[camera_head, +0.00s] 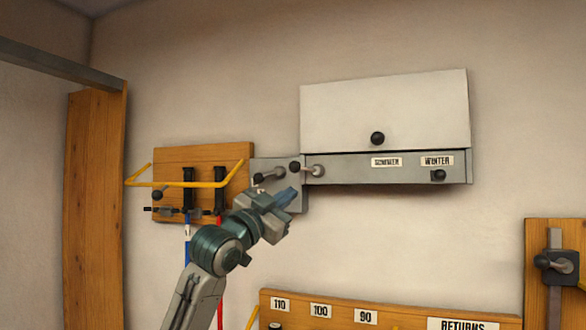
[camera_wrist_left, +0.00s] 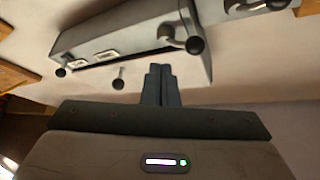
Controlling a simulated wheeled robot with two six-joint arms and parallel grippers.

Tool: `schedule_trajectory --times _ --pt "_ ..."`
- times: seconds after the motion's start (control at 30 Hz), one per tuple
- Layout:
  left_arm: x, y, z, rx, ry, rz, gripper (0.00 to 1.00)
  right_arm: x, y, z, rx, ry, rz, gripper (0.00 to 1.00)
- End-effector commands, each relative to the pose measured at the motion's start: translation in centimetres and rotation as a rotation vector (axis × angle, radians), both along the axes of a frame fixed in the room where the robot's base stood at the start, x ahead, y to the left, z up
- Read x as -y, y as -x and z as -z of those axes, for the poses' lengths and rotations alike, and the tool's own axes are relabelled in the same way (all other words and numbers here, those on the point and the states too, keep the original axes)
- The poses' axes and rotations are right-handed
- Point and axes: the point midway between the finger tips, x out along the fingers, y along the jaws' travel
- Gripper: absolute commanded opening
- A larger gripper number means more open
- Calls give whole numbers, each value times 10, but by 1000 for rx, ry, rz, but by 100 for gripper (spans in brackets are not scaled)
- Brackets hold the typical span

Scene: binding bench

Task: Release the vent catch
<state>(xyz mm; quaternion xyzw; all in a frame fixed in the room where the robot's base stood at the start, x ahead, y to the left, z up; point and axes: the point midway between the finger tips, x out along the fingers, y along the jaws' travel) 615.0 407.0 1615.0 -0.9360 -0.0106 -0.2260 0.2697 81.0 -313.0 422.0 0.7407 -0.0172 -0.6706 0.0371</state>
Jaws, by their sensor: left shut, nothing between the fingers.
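The vent (camera_head: 385,105) is a wall box with a white flap and a grey strip below it. A lever (camera_head: 313,170) with a black ball knob (camera_head: 294,167) sits at the strip's left end, and this knob also shows in the left wrist view (camera_wrist_left: 195,45). The flap has its own black knob (camera_head: 377,138). Another black knob (camera_head: 438,176) sits under the WINTER label. My left gripper (camera_head: 288,195) is shut and empty, below and left of the lever, apart from it in the picture. Its fingers point towards the vent in the left wrist view (camera_wrist_left: 161,84).
A grey plate (camera_head: 297,200) with a second lever and knob (camera_head: 258,179) is left of the vent, partly behind my gripper. A wooden board (camera_head: 210,153) with a yellow bar and black handles hangs further left. A wooden rail (camera_head: 400,308) runs below.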

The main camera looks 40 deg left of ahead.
Motion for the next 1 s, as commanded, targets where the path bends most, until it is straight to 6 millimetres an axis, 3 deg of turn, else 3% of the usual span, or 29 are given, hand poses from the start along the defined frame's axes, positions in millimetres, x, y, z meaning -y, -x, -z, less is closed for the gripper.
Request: schedule_trajectory --times 0.03,0.1,0.2,0.67,0.83,1.0 --pt "-5 9 -19 35 -4 -2 0 -3 0 0 0 -3 1 36" --pt "-9 18 -38 72 -9 -3 0 -6 0 0 0 -6 1 36" --pt "-13 27 -54 103 -13 -4 0 -8 0 0 0 -9 3 36" --pt "-14 30 -63 118 -14 -4 0 -3 -1 -2 1 -3 1 36" --pt "-12 18 -74 118 -11 -1 0 1 -1 -15 2 1 0 36" --pt "-9 -8 -93 117 -10 -1 0 1 -1 -39 1 1 0 36"
